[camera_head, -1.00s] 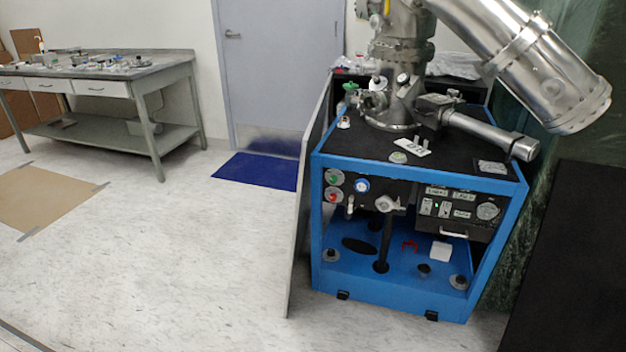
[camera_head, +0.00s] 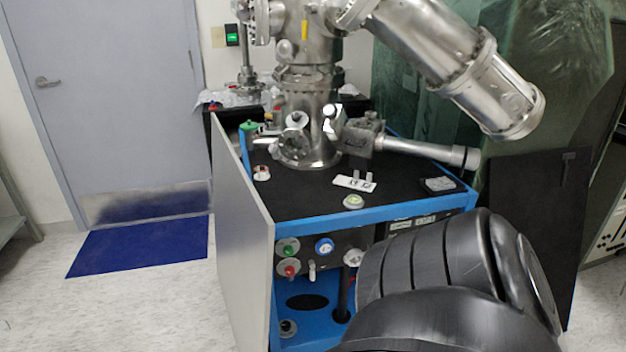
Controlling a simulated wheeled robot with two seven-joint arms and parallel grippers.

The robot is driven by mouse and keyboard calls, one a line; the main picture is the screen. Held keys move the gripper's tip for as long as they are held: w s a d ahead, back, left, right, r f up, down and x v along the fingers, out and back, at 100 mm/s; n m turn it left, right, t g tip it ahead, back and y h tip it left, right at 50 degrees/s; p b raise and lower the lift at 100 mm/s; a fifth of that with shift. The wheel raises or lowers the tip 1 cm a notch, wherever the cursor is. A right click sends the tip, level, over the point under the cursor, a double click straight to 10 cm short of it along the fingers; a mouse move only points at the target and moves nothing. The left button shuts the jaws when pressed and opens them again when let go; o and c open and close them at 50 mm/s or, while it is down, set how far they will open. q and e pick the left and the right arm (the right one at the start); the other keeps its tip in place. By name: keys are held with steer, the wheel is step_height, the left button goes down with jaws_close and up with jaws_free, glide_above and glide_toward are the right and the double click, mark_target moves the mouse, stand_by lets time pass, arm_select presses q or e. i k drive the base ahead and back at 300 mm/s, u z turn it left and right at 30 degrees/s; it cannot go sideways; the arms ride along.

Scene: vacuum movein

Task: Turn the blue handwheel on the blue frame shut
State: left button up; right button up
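The blue handwheel (camera_head: 324,246) is a small round blue knob with a pale centre. It sits on the dark front panel under the top of the blue frame (camera_head: 420,207), between a green and a red knob on its left and a metal valve on its right. I cannot tell how far it is turned. Neither gripper is in view. A black ribbed link of my own arm covers the lower right of the picture and hides the right part of the front panel and lower shelf.
A grey upright panel (camera_head: 243,245) stands along the frame's left side. Large steel vacuum chamber (camera_head: 305,110) parts rise from the frame's black top, with a tube slanting right. A dark board (camera_head: 525,215) stands at the right. The floor by the blue mat (camera_head: 140,245) is clear.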

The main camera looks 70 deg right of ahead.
mark_target(323, 246)
steer(key=z, duration=0.9)
steer(key=i, duration=1.05)
steer(key=z, duration=0.95)
